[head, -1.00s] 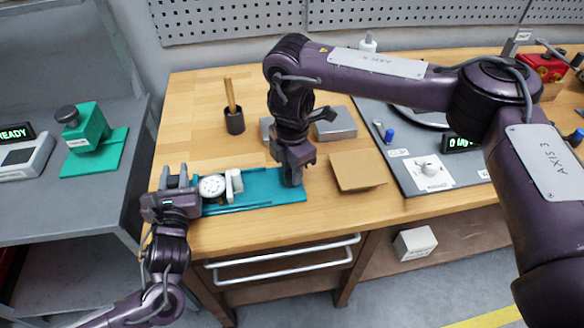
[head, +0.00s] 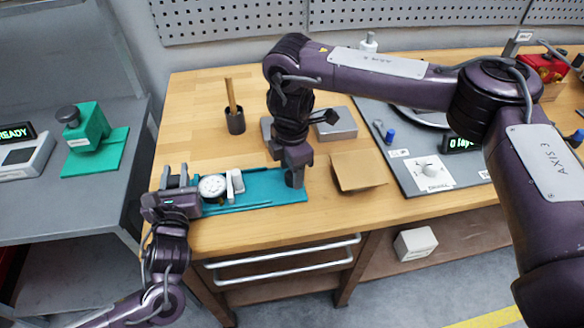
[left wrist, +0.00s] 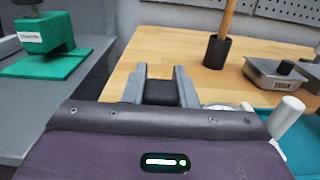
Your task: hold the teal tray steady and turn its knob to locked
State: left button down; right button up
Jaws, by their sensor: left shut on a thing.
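The teal tray (head: 265,187) lies along the front left edge of the wooden table. It carries a round white dial (head: 213,187) and an upright white piece (head: 235,183). My left gripper (head: 178,182) is at its left end, shut on a dark block of the tray (left wrist: 160,92), which shows between the fingers in the left wrist view. My right gripper (head: 294,172) points down over the tray's right end, around or just above a dark grey knob (head: 295,180). The gripper hides most of that knob, so its setting and the jaws' opening cannot be made out.
A dark cup with a wooden handle (head: 235,121) stands behind the tray. Grey metal boxes (head: 335,124) and a tan board (head: 358,171) lie near my right gripper. A teal device (head: 90,130) stands on the left bench.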

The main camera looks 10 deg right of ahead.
pick_arm(q)
jog(key=shift+f, duration=0.15)
pick_arm(e)
jog(key=shift+d, duration=0.1)
notch_tip(320, 180, up, 12)
dwell(0.5)
pick_arm(q)
jog(key=c, duration=1.1)
grip_release()
